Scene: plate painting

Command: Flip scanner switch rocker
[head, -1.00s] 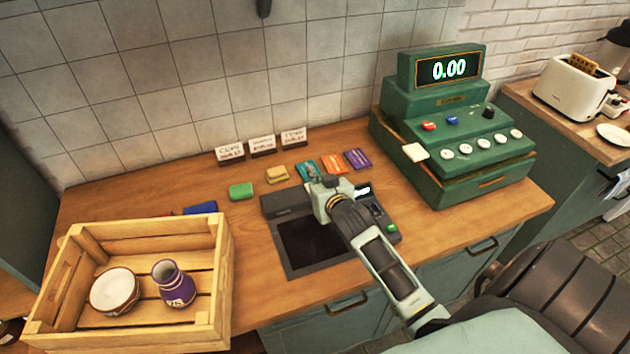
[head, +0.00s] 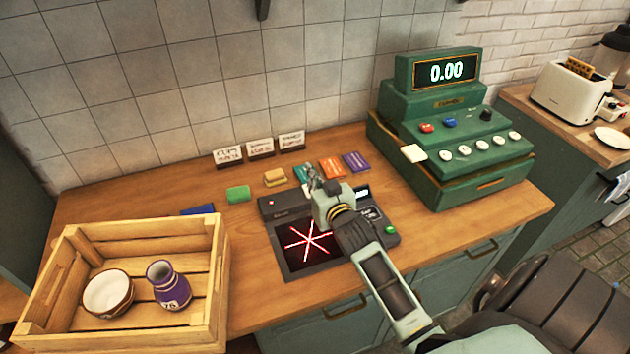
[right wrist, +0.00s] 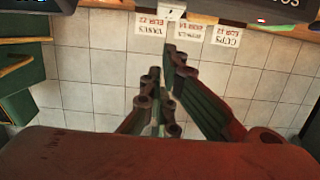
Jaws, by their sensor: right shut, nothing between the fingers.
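The dark scanner (head: 275,208) is set in the wooden counter. Its glass (head: 300,252) glows with a red star of crossing lines. My right gripper (head: 314,178) is over the scanner's back edge, its fingers pointing toward the wall. It is shut and empty. In the right wrist view, the fingers (right wrist: 167,80) are close together, and part of a dark housing shows along the top edge. I cannot make out the switch rocker clearly; the gripper covers part of the scanner's back. My left gripper is not in view.
A green cash register (head: 455,150) reading 0.00 stands right of the scanner. A wooden crate (head: 215,280) with a bowl and purple vase is at left.

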